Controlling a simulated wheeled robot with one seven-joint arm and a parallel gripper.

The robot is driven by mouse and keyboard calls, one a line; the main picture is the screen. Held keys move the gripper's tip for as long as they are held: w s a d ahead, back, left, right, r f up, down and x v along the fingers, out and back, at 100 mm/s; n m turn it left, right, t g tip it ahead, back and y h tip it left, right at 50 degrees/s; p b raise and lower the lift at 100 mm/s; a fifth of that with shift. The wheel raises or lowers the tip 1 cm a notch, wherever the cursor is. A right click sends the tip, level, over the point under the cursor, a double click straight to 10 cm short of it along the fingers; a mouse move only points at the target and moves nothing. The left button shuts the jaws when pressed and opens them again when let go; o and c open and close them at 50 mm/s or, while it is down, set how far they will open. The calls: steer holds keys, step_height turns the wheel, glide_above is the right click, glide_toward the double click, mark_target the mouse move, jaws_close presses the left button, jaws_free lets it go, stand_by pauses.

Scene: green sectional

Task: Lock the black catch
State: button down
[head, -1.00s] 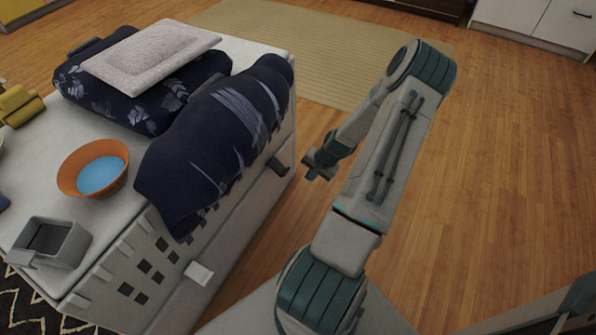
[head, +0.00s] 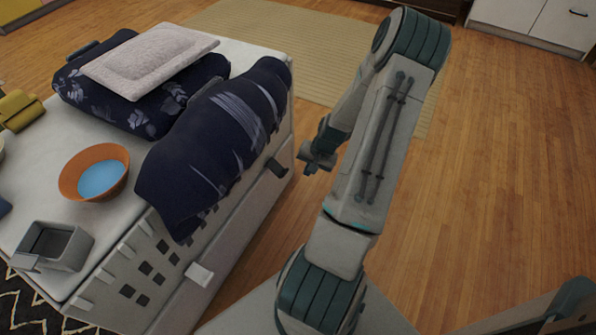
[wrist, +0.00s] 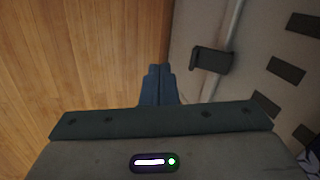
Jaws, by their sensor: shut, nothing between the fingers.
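The black catch (head: 277,167) sticks out from the side of the white chest (head: 248,217), near its far end, at the seam between lid and body. In the wrist view the catch (wrist: 211,61) is a dark block beside a pale strip, just right of my fingertips. My gripper (head: 309,160) is to the right of the catch in the head view, with a gap between them. In the wrist view my gripper's fingers (wrist: 158,70) are together and empty, over the wood floor beside the chest. I cannot tell how the catch is engaged.
A white catch (head: 199,273) is on the same side, nearer me. A dark blue cloth (head: 215,145) drapes over the chest's edge. An orange bowl (head: 94,172), a grey box (head: 54,245) and a folded pillow stack (head: 150,60) sit on top.

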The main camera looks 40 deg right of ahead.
steer(key=s+a+r+n+g+h, duration=0.15)
steer(key=a+r+n, duration=0.55)
steer(key=a+r, duration=1.05)
steer(key=s+a+r+n, duration=0.4)
steer(key=s+a+r, duration=0.5)
steer(key=s+r, duration=0.1)
steer(key=shift+a+r, duration=0.35)
steer(key=shift+r, duration=0.25)
steer(key=shift+w+d+h, duration=0.1)
steer(key=shift+d+h, duration=0.05)
steer(key=shift+h, duration=0.1)
